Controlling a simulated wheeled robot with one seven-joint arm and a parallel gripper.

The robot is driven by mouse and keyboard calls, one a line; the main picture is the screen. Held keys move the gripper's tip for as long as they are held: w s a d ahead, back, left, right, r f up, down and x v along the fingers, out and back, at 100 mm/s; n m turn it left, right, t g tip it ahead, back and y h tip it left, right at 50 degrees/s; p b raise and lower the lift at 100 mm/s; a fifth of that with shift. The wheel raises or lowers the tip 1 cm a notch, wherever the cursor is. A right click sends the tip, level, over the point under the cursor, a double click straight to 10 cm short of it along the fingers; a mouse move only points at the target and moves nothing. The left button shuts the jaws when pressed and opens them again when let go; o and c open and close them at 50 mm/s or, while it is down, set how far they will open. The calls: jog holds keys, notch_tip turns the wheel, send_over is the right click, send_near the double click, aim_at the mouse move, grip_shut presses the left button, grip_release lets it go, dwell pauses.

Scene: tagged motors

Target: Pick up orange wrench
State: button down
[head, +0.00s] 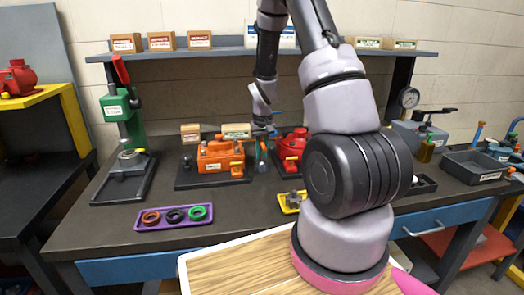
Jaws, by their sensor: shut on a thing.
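My gripper (264,137) is at the end of my arm, low over the middle of the workbench (330,178). It is between the orange motor (219,156) and the red motor (292,147). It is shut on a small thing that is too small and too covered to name. No orange wrench can be clearly made out in the head view. The orange motor stands on a dark base plate just left of my gripper. My arm hides part of the bench right of the red motor.
A green press (122,125) and a purple tray (174,217) with three rings are on the left. A small yellow tray (291,203) lies near the front. A dark bin (474,167) is at right. The shelf (190,54) with boxes runs behind my arm.

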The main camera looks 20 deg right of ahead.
jog(key=shift+r, duration=0.15)
notch_tip(320, 180, up, 10)
jog(key=shift+f, duration=0.1)
dwell(0.6)
jog(key=shift+s, duration=0.1)
dwell(1.7)
